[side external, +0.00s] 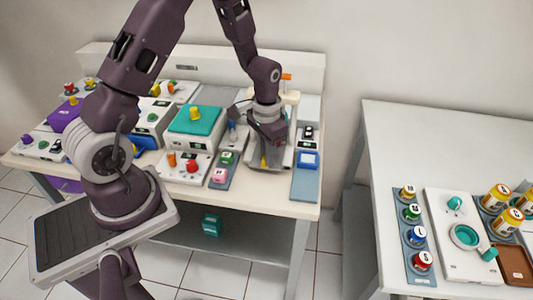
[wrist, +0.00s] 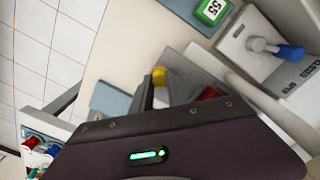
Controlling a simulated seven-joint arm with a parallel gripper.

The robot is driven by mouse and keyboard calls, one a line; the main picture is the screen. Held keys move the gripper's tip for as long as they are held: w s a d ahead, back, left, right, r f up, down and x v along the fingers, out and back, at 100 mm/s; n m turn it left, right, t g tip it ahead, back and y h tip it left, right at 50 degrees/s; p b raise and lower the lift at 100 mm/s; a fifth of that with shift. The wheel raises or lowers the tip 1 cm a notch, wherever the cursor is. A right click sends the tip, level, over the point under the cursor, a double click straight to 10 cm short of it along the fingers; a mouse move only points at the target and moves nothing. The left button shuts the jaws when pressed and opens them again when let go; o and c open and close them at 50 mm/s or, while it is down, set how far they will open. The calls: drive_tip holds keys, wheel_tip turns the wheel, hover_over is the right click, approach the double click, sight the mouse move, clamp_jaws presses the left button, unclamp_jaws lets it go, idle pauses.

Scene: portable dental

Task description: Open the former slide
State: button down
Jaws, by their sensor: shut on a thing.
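The former looks to be the pale machine (side external: 292,100) with an orange-topped handle at the right end of the bench. My gripper (side external: 265,158) reaches down in front of it. In the wrist view my gripper (wrist: 161,88) has its two grey fingers on either side of a small yellow knob (wrist: 158,74), closed on it. A bit of yellow (side external: 263,162) also shows at the fingertips in the side view. The slide itself is mostly hidden by my gripper and wrist, so how far open it stands cannot be told.
A green block marked 55 (wrist: 212,11) and a blue-handled lever (wrist: 290,52) are close by. A teal-topped box (side external: 196,121) stands left of my gripper. A blue-grey pad (side external: 305,185) lies to its right. A second white table (side external: 400,130) stands apart on the right.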

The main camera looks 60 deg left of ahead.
idle(0.4)
drive_tip(key=s+d, duration=0.6)
drive_tip(key=d, duration=0.1)
drive_tip(key=shift+s, duration=0.35)
drive_tip(key=c, duration=1.3)
unclamp_jaws()
drive_tip(key=shift+a, duration=0.1)
wheel_tip(320, 180, up, 7)
